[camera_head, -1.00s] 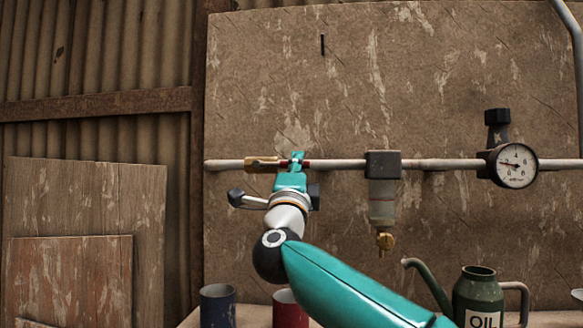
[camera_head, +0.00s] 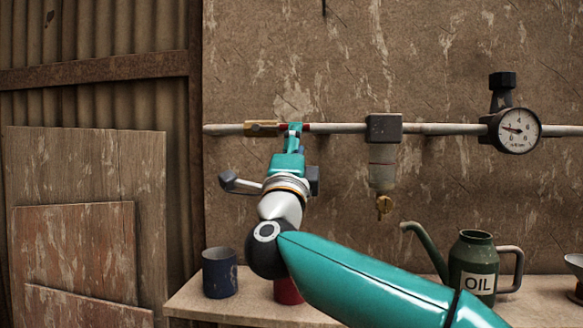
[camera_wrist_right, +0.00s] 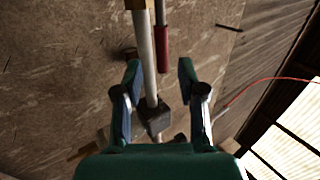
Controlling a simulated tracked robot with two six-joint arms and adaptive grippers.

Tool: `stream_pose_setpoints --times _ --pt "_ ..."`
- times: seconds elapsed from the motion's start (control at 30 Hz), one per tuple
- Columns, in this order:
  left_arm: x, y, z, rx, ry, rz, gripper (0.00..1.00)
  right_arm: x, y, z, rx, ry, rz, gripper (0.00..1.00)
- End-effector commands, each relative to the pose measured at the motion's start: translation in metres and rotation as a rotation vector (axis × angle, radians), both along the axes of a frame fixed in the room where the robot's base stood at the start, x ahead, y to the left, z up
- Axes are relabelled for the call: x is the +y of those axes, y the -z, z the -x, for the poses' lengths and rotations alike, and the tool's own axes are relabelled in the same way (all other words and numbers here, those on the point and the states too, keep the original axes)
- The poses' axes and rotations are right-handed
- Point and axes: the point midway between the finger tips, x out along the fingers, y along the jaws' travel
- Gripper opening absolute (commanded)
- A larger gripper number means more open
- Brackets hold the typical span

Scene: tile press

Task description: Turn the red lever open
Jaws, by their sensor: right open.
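The brass valve (camera_head: 262,128) sits on the pale pipe on the wall board. The red lever (camera_head: 306,127) lies along the pipe to its right, largely hidden behind my gripper in the head view. In the right wrist view the red lever (camera_wrist_right: 162,48) hangs beside the pipe, its grip end between the fingertips in the picture. My right gripper (camera_head: 294,129) is at the lever; in the wrist view its fingers (camera_wrist_right: 160,66) are spread, with no visible contact on the lever. I cannot tell the exact depth gap. My left gripper is not in view.
The pipe (camera_head: 345,128) also carries a filter unit (camera_head: 383,165) and a pressure gauge (camera_head: 518,130) to the right. Below, the shelf (camera_head: 200,297) bears a blue cup (camera_head: 219,273), a red cup (camera_head: 288,291) and a green oil can (camera_head: 475,262). Boards lean at left.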

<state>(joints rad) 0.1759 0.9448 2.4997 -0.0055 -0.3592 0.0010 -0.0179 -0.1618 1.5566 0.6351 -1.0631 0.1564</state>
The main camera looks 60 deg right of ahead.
Motion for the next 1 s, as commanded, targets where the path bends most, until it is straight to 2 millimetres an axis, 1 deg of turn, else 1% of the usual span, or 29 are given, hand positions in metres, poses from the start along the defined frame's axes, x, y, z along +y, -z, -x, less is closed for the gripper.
stream_pose_setpoints --times 0.03,0.2,0.4,0.57,1.0 --pt "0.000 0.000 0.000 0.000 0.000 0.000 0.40 0.009 0.005 0.004 0.000 -0.004 0.000 0.40" --pt "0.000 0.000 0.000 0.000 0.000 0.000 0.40 0.031 0.023 0.015 0.001 -0.004 0.001 0.40" --pt "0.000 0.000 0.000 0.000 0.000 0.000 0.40 0.048 0.036 0.024 0.000 -0.001 -0.001 0.40" --pt "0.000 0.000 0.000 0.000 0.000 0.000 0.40 0.052 0.040 0.027 -0.001 0.000 -0.002 0.40" --pt "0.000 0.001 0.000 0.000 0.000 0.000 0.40 0.052 0.040 0.027 0.000 0.001 -0.001 0.40"
